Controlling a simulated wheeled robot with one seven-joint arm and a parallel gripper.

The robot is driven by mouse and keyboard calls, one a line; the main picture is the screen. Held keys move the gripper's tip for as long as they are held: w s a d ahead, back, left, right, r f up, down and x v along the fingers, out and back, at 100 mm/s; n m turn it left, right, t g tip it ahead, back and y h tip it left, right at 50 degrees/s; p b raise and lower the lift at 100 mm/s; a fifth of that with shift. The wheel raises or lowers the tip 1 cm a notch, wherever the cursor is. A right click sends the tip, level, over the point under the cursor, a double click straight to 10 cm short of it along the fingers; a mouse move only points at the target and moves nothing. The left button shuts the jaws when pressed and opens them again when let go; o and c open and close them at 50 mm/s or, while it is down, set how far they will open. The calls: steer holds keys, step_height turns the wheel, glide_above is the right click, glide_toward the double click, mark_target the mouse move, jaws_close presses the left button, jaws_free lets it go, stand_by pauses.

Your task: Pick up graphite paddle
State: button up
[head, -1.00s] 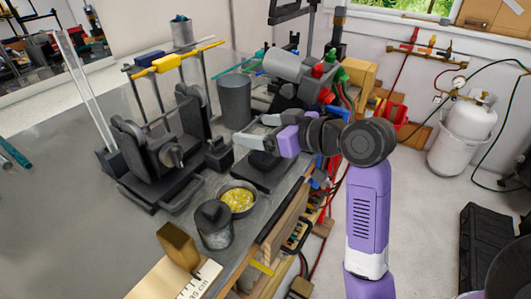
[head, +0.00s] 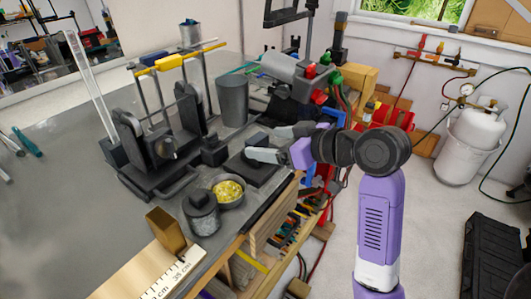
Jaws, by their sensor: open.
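My gripper (head: 262,144) is open, its two grey fingers spread above the right edge of the workbench (head: 60,215). A flat dark plate or block (head: 250,172) lies under and just in front of the fingers, with a small dark raised piece (head: 256,140) behind it near the fingertips. One of these may be the graphite paddle, but I cannot tell its shape or handle for certain. The fingers partly cover this area. Nothing shows between the fingers, and I cannot tell whether they touch anything.
A black lathe-like fixture (head: 160,150) stands left of my gripper, with a grey cylinder (head: 232,100) behind. A dish of yellow bits (head: 228,191), a lidded jar (head: 201,214), a brass block (head: 165,229) and a ruler (head: 175,275) lie nearer. The bench's left side is mostly clear.

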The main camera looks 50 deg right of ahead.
mark_target(249, 141)
steer(key=shift+f+p+x, duration=0.15)
steer(key=shift+p+x, duration=0.15)
steer(key=shift+x, duration=1.6)
steer(key=shift+f+p+x, duration=0.1)
steer(key=shift+p+x, duration=0.15)
steer(key=shift+x, duration=1.7)
steer(key=shift+s, duration=0.1)
steer(key=shift+c, duration=0.2)
steer(key=c, duration=1.6)
steer(key=shift+c, duration=0.2)
steer(key=shift+r, duration=0.15)
step_height(249, 141, up, 20)
steer(key=shift+p, duration=0.35)
